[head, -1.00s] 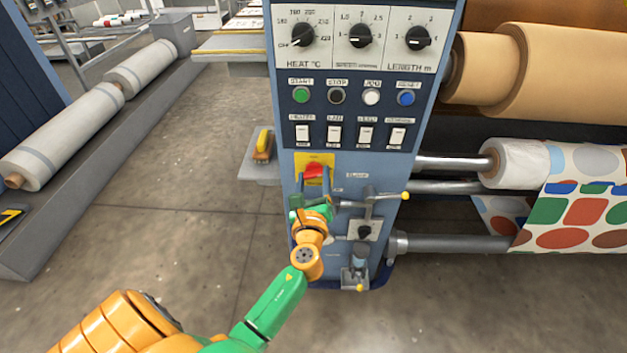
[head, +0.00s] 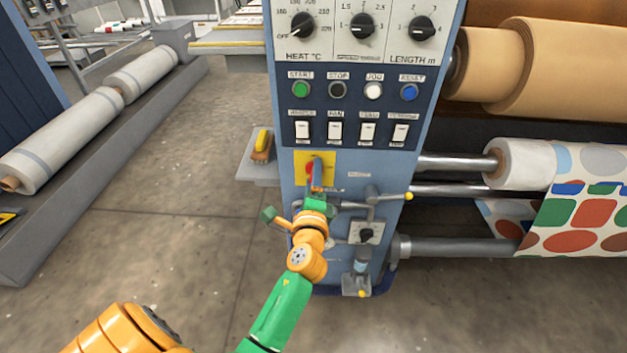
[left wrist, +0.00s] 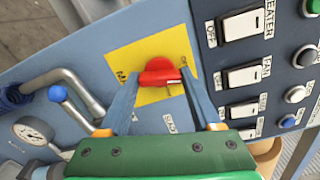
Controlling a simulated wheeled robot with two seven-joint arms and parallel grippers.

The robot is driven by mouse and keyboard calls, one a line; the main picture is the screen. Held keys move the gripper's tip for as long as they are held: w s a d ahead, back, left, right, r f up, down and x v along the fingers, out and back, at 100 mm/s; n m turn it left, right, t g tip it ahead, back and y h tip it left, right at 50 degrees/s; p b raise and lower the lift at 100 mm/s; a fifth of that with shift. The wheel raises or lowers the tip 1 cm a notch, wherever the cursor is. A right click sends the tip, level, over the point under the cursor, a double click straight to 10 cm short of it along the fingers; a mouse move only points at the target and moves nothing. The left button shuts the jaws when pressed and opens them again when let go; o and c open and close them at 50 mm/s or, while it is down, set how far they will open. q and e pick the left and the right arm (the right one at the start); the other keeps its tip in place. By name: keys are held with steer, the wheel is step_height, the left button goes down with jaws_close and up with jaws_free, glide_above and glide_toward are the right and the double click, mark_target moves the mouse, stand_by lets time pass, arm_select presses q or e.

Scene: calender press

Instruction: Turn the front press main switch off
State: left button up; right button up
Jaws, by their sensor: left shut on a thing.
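The main switch is a red rotary handle on a yellow plate (head: 328,160) low on the blue front panel, below the white rocker switches. My left gripper (head: 316,180) is at this switch and covers much of the handle in the head view. In the left wrist view the red handle (left wrist: 160,77) lies between the fingertips of my left gripper (left wrist: 160,80), with a finger at each end. The gripper is shut on it. The handle runs roughly along the panel's up-down direction. My right gripper is in neither view.
Close below the switch are bent grey pipes with a yellow-ended lever (head: 408,196) and a small black knob (head: 365,235). White rockers (head: 335,131) are just above. A brush (head: 263,146) lies on a side shelf at left.

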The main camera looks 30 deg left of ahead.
arm_select(q)
steer(key=n, duration=0.2)
steer(key=shift+f+n+b, duration=0.1)
steer(key=shift+n+b, duration=0.2)
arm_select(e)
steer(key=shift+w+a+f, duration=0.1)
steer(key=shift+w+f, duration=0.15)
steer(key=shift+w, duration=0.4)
arm_select(q)
steer(key=shift+n, duration=0.3)
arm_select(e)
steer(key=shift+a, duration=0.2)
arm_select(q)
steer(key=o, duration=1.4)
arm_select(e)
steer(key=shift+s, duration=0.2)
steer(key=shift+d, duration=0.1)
